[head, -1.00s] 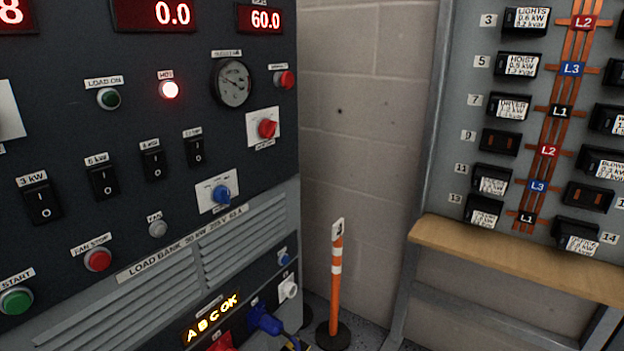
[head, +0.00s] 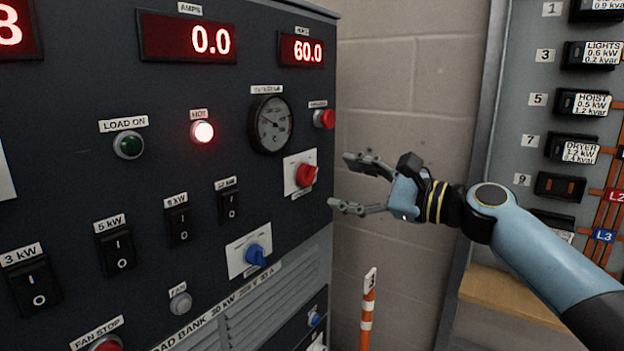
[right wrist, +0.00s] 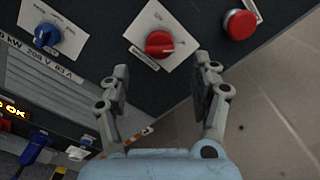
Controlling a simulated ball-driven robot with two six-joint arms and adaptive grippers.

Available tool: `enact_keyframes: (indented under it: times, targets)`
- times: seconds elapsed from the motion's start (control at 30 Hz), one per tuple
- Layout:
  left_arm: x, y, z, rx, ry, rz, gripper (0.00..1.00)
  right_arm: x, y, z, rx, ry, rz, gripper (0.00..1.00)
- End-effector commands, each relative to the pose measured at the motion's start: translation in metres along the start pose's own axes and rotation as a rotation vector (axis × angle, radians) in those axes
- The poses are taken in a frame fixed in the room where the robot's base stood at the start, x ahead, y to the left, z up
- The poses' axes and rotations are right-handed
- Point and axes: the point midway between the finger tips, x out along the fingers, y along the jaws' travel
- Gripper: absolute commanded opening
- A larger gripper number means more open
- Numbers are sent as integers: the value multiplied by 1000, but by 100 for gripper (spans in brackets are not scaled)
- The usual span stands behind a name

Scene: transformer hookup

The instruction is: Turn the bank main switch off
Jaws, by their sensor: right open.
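A red rotary knob (head: 306,174) sits on a white plate on the dark load bank panel; its small label is too blurred to read, so I cannot confirm it is the main switch. My right gripper (head: 342,183) is open and empty just right of the panel edge, its fingers pointing left toward the knob. In the right wrist view the red knob (right wrist: 159,43) shows just beyond and between the open fingertips (right wrist: 162,68), apart from them. My left gripper is not in view.
A red push button (head: 324,118) is above the knob, and a blue rotary knob (head: 256,256) below left. The red HOT lamp (head: 203,132) is lit. An orange-white post (head: 367,312) stands by the wall. A breaker rack (head: 530,130) is at right.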

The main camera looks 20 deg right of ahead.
Motion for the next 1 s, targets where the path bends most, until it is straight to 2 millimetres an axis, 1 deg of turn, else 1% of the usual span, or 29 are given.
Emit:
enact_keyframes:
  times: [0.03,0.1,0.2,0.33,0.5,0.77,1.0]
  targets:
    - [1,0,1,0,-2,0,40,12,-1,1,3,-3,-5,64]
    - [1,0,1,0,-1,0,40,26,-1,1,3,-3,-3,64]
    - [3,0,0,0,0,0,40,45,0,0,3,-1,-2,64]
    - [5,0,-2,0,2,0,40,63,0,-1,2,1,-2,64]
    - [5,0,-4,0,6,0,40,73,1,-1,1,2,0,64]
    - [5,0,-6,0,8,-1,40,74,1,-1,0,3,1,64]
    - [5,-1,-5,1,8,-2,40,74,1,-1,0,3,0,32]
